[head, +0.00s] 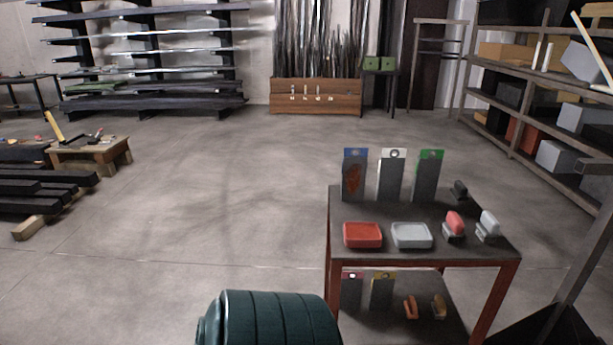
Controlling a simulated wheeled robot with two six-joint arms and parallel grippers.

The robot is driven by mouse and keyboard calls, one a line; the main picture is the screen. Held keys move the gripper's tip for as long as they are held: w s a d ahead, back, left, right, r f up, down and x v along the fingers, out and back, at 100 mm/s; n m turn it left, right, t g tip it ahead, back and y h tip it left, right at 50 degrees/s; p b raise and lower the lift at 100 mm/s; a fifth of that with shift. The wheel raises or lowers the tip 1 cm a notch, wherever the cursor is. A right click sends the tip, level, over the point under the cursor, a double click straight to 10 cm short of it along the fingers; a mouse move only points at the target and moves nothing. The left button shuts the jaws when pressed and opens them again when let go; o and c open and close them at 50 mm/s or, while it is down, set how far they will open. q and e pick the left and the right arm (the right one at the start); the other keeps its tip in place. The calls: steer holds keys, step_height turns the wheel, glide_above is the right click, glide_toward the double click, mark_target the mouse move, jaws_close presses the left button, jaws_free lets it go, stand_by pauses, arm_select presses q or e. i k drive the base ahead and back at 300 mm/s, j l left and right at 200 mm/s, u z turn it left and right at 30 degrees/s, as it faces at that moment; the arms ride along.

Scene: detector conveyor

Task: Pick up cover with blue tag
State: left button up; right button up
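The cover with the blue tag (354,190) stands upright at the back left of a small dark-topped table (375,212). It is a grey panel with a blue strip along its top and a rusty brown patch on its face. Beside it to the right stand a similar cover with a white tag (390,181) and one with a green tag (427,177). The three are apart from each other. Neither of my grippers shows in the head view.
A red tray (362,235), a grey tray (411,236) and small red and white handled items (454,225) sit on the table's front. The lower shelf holds more covers (382,292). A teal ribbed drum (270,320) stands front left. Open floor lies left and behind.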

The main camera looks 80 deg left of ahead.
mark_target(354, 166)
steer(key=u, duration=2.2)
steer(key=i+j+z, duration=0.1)
steer(key=i+j, duration=0.2)
steer(key=j, duration=0.15)
steer(key=i+j+z, duration=0.1)
steer(key=i+j, duration=0.2)
steer(key=j, duration=0.15)
